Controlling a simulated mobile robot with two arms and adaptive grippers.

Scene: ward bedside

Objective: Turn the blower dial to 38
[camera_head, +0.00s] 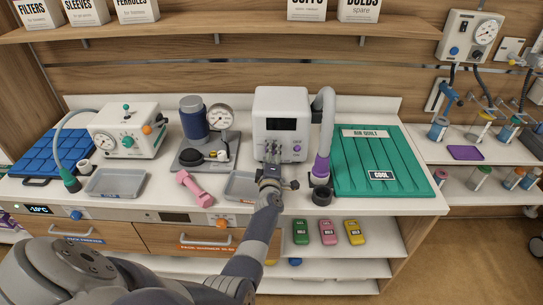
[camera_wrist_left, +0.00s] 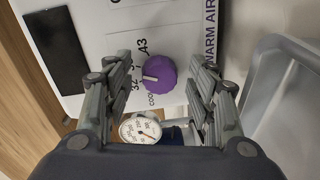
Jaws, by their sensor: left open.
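The white blower (camera_head: 268,103) stands at the back middle of the counter, with a dark display (camera_head: 281,124) and a purple dial (camera_head: 297,148) on its front. In the left wrist view the purple dial (camera_wrist_left: 159,74) lies between the spread fingers, apart from both. Its white pointer faces left in that picture, near the printed 32; the label above it is partly hidden, and 43 is farther up. My left gripper (camera_head: 272,158) is open in front of the blower; in its own wrist view it (camera_wrist_left: 160,88) is empty. My right gripper is not in view.
A grey hose (camera_head: 327,105) with a purple end runs down the blower's right side. A green air quilt (camera_head: 398,150) lies right of it. A grey tray (camera_head: 240,187), pink dumbbell (camera_head: 194,188) and gauge pump (camera_head: 194,122) stand to the left. A shelf (camera_head: 250,32) hangs above.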

